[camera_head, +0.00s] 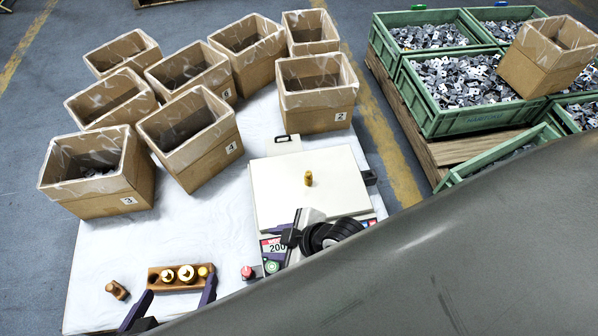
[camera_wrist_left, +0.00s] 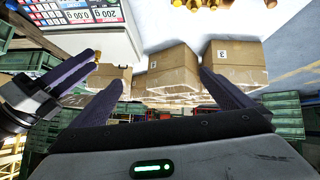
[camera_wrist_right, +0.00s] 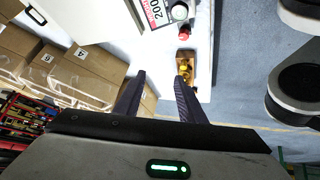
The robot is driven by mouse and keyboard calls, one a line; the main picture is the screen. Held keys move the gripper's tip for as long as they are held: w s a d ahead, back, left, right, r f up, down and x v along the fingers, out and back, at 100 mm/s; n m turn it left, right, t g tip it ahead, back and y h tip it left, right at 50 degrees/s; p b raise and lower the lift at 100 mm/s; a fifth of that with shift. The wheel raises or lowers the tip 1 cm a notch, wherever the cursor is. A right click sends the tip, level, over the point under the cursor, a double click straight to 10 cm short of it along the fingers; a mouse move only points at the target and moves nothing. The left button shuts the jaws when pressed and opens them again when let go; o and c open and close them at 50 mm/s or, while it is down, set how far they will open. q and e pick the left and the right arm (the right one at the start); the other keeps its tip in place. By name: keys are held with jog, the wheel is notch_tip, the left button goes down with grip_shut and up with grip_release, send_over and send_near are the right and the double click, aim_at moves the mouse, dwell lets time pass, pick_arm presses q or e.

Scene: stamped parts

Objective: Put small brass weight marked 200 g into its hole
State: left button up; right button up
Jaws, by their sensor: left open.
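A small brass weight (camera_head: 308,178) stands upright on the white scale pan (camera_head: 285,200). A wooden block (camera_head: 156,283) near the table's front holds several brass weights (camera_head: 187,273); the block also shows in the right wrist view (camera_wrist_right: 187,68). Another brass weight (camera_head: 116,289) lies loose left of the block. The markings on the weights are too small to read. My left gripper (camera_head: 180,285) is open, its fingers either side of the block in the head view, nothing between them. My right gripper (camera_wrist_right: 160,76) is open and empty; it shows beside the scale's front.
Several numbered cardboard boxes (camera_head: 195,135) crowd the back and left of the table. Green crates of metal parts (camera_head: 450,85) stand at the right. Red (camera_head: 247,272) and green buttons lie between the block and scale.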

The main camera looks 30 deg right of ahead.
jog(key=w+f+n+g, duration=0.2)
jog(key=w+f+n, duration=0.25)
jog(key=n, duration=0.25)
jog(key=n+g+h, duration=0.2)
jog(key=n+h, duration=0.3)
jog(key=n, duration=0.6)
send_near(308, 173)
jog(key=shift+g+h, duration=0.3)
jog(key=f+b, duration=0.1)
jog(key=f, duration=0.1)
jog(key=f+b, duration=0.2)
jog(key=f, duration=0.1)
jog(key=w+f+b, duration=0.1)
jog(key=f+b, duration=0.1)
jog(key=f, duration=0.1)
jog(key=shift+w+d, duration=0.1)
jog(key=shift+w+f, duration=0.1)
jog(key=shift+f, duration=0.3)
pick_arm(q)
jog(key=d+f, duration=0.1)
jog(key=d+f+m+g, duration=0.1)
jog(key=d+f+g, duration=0.1)
jog(key=shift+w+f+h, duration=0.3)
jog(key=shift+f+h, duration=0.05)
jog(key=shift+h, duration=0.05)
pick_arm(e)
jog(key=shift+r, duration=0.1)
grip_shut()
